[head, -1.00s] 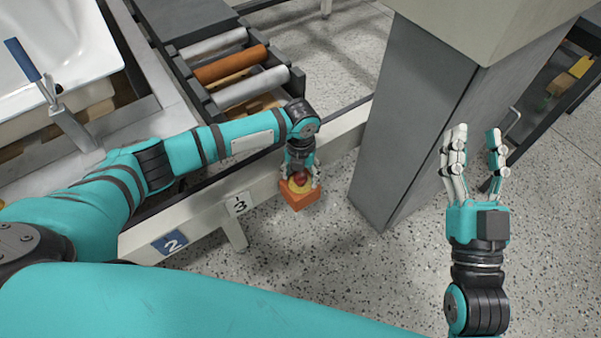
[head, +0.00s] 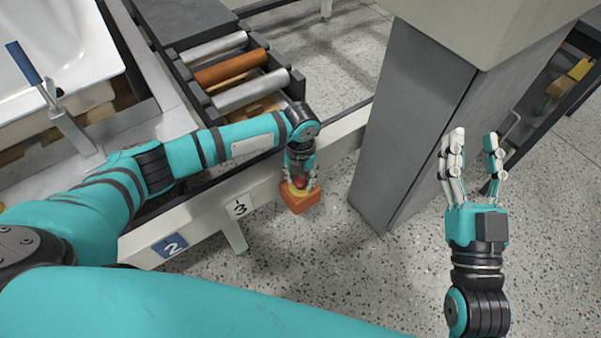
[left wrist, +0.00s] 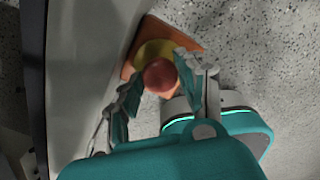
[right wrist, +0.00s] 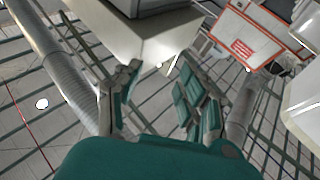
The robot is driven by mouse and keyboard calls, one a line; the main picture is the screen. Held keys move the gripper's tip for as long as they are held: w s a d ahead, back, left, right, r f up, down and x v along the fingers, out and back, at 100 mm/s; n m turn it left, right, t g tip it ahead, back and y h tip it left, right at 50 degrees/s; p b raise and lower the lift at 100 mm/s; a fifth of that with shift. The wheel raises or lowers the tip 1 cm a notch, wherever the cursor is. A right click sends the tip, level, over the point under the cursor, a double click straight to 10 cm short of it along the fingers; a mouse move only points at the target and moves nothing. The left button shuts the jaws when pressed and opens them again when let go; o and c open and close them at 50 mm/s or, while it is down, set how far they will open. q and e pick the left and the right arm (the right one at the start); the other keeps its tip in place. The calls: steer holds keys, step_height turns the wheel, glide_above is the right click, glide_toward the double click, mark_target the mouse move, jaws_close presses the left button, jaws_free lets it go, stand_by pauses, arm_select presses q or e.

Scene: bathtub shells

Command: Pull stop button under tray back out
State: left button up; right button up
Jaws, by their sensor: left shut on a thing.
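The stop button is a red knob (head: 299,181) on a yellow disc, set on an orange box (head: 300,201) at the side of the pale rail, close to the number 3 plate. My left gripper (head: 299,178) is at the button with its fingers around the red knob, shut on it. In the left wrist view the red knob (left wrist: 160,76) and yellow disc (left wrist: 154,52) show between the fingers. My right gripper (head: 474,148) is raised in front of the grey column, open and empty; its spread fingers also show in the right wrist view (right wrist: 165,95).
The pale rail (head: 205,218) carries number plates 2 (head: 169,245) and 3. A roller conveyor (head: 232,72) and a white tub (head: 60,55) lie beyond it. A grey column (head: 415,140) stands right of the button. Speckled floor (head: 300,270) is open in front.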

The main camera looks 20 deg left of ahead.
arm_select(q)
steer(key=shift+r, duration=0.2)
steer(key=shift+r+p, duration=0.1)
steer(key=shift+p, duration=0.2)
steer(key=o, duration=1.2)
arm_select(e)
steer(key=f+g, duration=0.1)
steer(key=f+h, duration=0.1)
steer(key=shift+w+d+f+g, duration=0.1)
steer(key=shift+w+f+g, duration=0.25)
steer(key=shift+g, duration=0.05)
steer(key=shift+r, duration=0.1)
